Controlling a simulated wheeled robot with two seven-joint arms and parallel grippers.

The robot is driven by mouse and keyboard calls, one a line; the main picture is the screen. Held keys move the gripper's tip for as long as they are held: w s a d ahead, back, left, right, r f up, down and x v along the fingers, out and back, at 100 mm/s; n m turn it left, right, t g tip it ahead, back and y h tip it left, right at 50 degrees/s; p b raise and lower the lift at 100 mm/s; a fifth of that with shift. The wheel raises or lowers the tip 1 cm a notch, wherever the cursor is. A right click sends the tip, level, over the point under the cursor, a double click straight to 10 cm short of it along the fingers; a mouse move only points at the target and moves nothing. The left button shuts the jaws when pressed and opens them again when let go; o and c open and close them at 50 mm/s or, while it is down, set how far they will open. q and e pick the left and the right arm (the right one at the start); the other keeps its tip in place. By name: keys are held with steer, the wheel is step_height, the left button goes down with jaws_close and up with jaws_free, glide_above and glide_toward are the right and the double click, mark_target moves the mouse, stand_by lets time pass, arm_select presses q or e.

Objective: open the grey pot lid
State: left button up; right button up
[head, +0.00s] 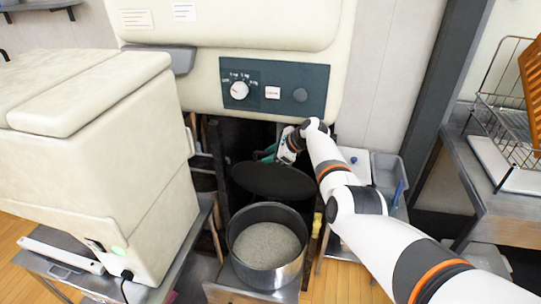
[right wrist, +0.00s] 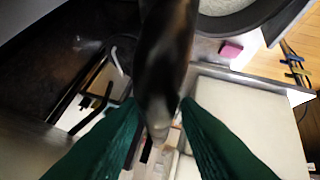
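The grey pot (head: 242,268) stands low in the middle of the head view, uncovered, with pale rice-like grains (head: 266,243) inside. Its dark lid (head: 272,181) is off the opening, tilted above and behind the rear rim; I cannot tell whether it touches the rim. My right gripper (head: 270,154) is at the lid's far upper side. In the right wrist view its green fingers (right wrist: 160,112) press around the dark lid (right wrist: 166,50), seen nearly edge-on between them. The pot's rim (right wrist: 238,24) shows at the top there. The left gripper is not in view.
A cream machine with a control panel (head: 274,88) overhangs the recess behind the pot. A large cream box (head: 90,170) stands at left. A grey bin (head: 387,172) and a rack (head: 505,115) are at right. A pink block (right wrist: 231,50) lies near the pot.

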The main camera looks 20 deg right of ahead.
stand_by(0.3)
steer(key=shift+s+d+r+p, duration=0.25)
steer(key=shift+s+r+p, duration=0.1)
steer(key=shift+r, duration=0.1)
steer(key=v, duration=1)
steer(key=shift+s+d+r, duration=0.2)
steer(key=shift+s, duration=0.1)
